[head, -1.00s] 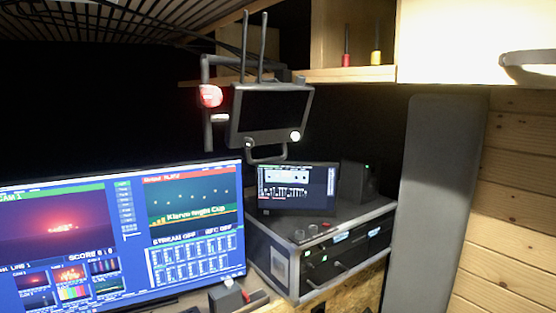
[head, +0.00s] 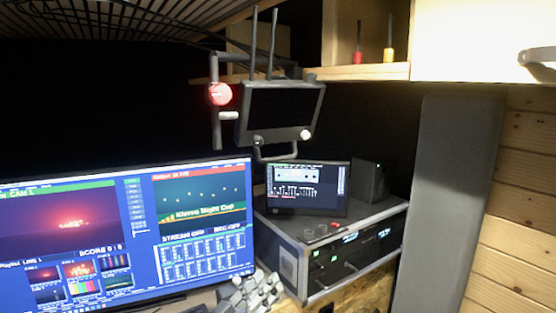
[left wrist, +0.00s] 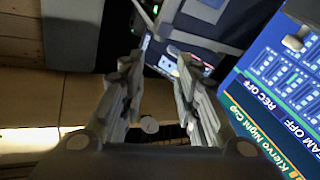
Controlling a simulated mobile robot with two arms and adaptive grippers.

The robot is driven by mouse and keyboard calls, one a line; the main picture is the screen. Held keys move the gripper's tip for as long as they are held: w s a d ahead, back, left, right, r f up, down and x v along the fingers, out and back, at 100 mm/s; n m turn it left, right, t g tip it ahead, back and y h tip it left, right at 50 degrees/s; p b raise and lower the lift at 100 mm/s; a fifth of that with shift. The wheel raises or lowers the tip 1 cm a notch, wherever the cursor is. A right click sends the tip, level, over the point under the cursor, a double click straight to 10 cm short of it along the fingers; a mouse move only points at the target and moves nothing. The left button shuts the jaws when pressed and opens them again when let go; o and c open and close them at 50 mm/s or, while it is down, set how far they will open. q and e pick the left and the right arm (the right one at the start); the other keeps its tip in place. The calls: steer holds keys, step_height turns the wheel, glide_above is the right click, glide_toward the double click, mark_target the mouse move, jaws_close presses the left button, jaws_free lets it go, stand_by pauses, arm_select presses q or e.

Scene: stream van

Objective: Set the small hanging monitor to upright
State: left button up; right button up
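The small hanging monitor (head: 282,113) has a dark, blank screen and hangs below the shelf. It looks tilted, with its lower edge out of line with its upper edge. It has two antennas on top, a pale knob at its lower right and a grey handle (head: 275,152) below. My left gripper (head: 258,288) is low in the head view, below and apart from the monitor. In the left wrist view the left gripper (left wrist: 156,62) has its fingers spread with nothing held between them. My right gripper is not in view.
A bracket with a red knob (head: 220,94) stands left of the monitor. A large lit screen (head: 120,235) fills the lower left. A small lit screen (head: 307,188) and a speaker (head: 369,181) stand on a rack case (head: 375,215). A wooden shelf (head: 365,73) runs above.

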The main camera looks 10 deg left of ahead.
arm_select(q)
step_height(320, 180, up, 11)
steer(key=w+a+m+t+h, duration=0.1)
steer(key=w+t+h, duration=0.1)
steer(key=h, duration=0.2)
steer(key=m+t+h, duration=0.1)
steer(key=m+h, duration=0.2)
steer(key=h, duration=0.2)
glide_toward(277, 159)
steer(key=p+x, duration=0.4)
steer(key=x, duration=0.4)
steer(key=shift+w+r+p, duration=0.25)
steer(key=shift+w+p, duration=0.05)
steer(key=shift+w, duration=0.15)
steer(key=shift+w+d+r, duration=0.4)
steer(key=shift+w, duration=0.1)
